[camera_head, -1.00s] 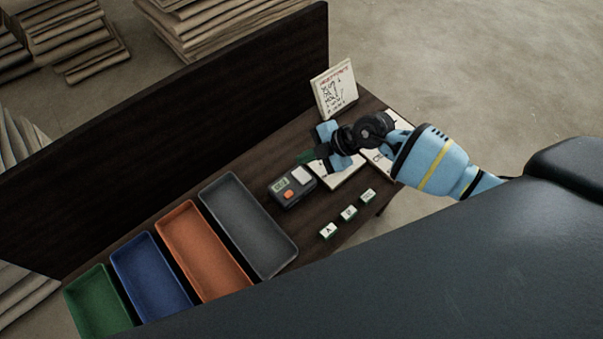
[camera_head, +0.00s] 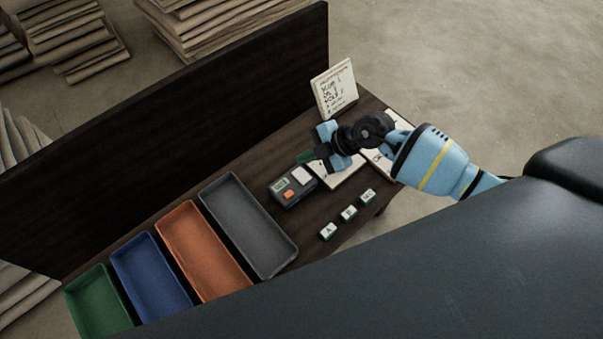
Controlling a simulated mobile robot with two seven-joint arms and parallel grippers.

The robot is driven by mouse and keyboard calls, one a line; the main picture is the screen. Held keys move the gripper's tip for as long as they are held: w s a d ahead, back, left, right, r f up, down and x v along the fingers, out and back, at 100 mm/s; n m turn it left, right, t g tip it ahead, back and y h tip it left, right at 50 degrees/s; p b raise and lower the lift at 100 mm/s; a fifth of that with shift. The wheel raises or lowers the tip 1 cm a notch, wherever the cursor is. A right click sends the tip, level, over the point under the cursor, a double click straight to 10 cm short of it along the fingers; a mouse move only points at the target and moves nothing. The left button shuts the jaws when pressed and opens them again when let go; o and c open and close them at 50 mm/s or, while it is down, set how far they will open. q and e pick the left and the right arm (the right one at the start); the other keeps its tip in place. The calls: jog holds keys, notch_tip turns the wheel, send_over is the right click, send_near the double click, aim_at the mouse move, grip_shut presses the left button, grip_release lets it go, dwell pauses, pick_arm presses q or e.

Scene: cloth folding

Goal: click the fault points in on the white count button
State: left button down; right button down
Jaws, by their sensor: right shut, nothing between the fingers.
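A dark counter (camera_head: 284,199) lies on the dark table, right of the trays. It has a white button (camera_head: 302,175), an orange button (camera_head: 289,195) and a small greenish display (camera_head: 280,185). A white card (camera_head: 334,92) with a red heading and dark handwritten marks stands upright at the table's back right. My right gripper (camera_head: 318,153) is shut and empty, above and to the right of the counter, apart from the white button. Its arm comes in from the right. My left gripper is out of view.
Grey (camera_head: 231,181), orange (camera_head: 166,223), blue (camera_head: 119,243) and green (camera_head: 74,294) trays line the table's left part. Small white-topped blocks (camera_head: 328,231) sit near the front edge. White sheets (camera_head: 344,180) lie partly under my right gripper. A dark panel (camera_head: 200,110) rises behind.

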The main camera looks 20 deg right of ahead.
aim_at(306, 176)
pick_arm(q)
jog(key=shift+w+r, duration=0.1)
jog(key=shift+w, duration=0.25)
